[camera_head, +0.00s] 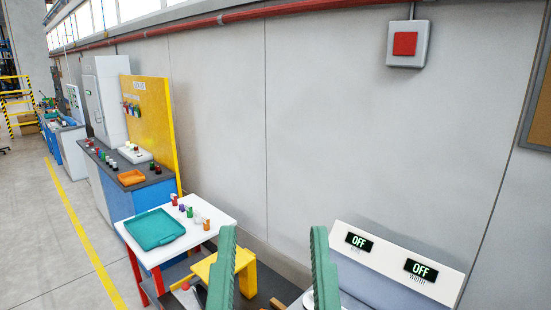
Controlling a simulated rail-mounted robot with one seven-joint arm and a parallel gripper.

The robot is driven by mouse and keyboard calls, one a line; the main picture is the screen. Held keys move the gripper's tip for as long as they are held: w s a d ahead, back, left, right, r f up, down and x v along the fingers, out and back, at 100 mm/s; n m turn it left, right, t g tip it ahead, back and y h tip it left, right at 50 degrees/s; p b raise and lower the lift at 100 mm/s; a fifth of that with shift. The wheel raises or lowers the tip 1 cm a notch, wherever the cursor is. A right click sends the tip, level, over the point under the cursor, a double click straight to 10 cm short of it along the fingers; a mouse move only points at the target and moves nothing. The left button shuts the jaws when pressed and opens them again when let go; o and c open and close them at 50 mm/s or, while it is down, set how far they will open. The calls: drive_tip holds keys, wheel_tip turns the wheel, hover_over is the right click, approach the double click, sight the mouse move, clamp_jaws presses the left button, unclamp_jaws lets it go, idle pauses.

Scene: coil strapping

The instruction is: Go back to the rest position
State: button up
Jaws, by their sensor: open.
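My gripper (275,272) shows at the bottom of the head view as two green fingers pointing up. The fingers stand wide apart with nothing held between them. A yellow stand (246,277) shows behind the left finger, partly hidden by it. The right finger is in front of the left end of a grey machine whose white panel (385,265) carries two displays reading OFF. The rest of my arm is out of the picture.
A white table (207,212) with red legs holds a teal tray (154,229) and several small coloured items. Behind it are a blue cabinet with an orange tray (131,178) and a yellow board (150,115). A grey wall (330,120) runs along the right. Floor at left is clear.

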wheel_tip(320, 180, up, 16)
drive_tip(key=p, duration=1.2)
drive_tip(key=shift+r, duration=0.15)
